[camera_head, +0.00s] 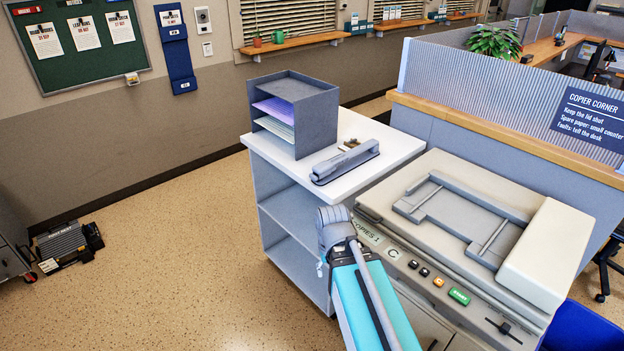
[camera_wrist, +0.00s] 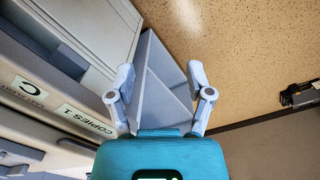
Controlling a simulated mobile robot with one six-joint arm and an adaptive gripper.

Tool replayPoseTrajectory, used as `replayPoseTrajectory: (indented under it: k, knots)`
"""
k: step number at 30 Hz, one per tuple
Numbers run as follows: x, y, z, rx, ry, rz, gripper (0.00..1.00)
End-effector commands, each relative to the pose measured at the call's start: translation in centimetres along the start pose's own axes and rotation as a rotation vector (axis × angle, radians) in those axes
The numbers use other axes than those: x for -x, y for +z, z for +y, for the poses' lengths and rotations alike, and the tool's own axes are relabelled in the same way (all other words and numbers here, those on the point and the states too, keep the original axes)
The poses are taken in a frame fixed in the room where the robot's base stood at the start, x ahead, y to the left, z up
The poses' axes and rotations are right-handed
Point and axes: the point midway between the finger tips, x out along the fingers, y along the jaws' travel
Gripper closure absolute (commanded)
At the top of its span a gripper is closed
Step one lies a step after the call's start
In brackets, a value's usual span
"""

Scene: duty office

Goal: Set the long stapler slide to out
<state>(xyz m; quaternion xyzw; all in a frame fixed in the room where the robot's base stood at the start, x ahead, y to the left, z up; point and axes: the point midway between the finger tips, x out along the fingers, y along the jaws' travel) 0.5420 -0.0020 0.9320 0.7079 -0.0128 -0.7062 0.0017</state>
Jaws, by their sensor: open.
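The long grey stapler (camera_head: 345,163) lies on the white top of a small counter (camera_head: 381,137), near its front edge and beside the paper sorter. Its slide is too small to make out, so I cannot tell its position. My gripper (camera_wrist: 160,72) is open and empty, its two grey fingers spread apart in the wrist view. In the head view, my gripper (camera_head: 334,228) is below and in front of the stapler, next to the copier's left front corner. The gripper is apart from the stapler, which does not show in the wrist view.
A grey paper sorter (camera_head: 318,123) stands left of the stapler. A small brown and dark thing (camera_head: 350,144) lies just behind the stapler. A large copier (camera_head: 482,225) stands at the right, with a ribbed partition (camera_head: 470,85) behind it. Open floor (camera_head: 190,235) lies to the left.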

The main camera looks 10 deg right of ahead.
Motion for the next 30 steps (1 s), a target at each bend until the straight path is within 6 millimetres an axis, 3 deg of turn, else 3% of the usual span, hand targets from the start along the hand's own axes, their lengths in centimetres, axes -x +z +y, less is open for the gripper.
replayPoseTrajectory:
  k: [2,8,18,25,30]
  knots:
    - [-0.6,-0.9,0.1,-0.023,0.031,0.006,0.09]
    - [-2.3,-4.6,1.2,-0.144,0.186,0.05,0.09]
    - [-3.7,-13.9,2.1,-0.438,0.538,0.305,0.09]
    - [-2.9,-20.4,0.7,-0.605,0.712,0.583,0.09]
    - [-1.7,-24.9,-1.7,-0.702,0.789,0.832,0.09]
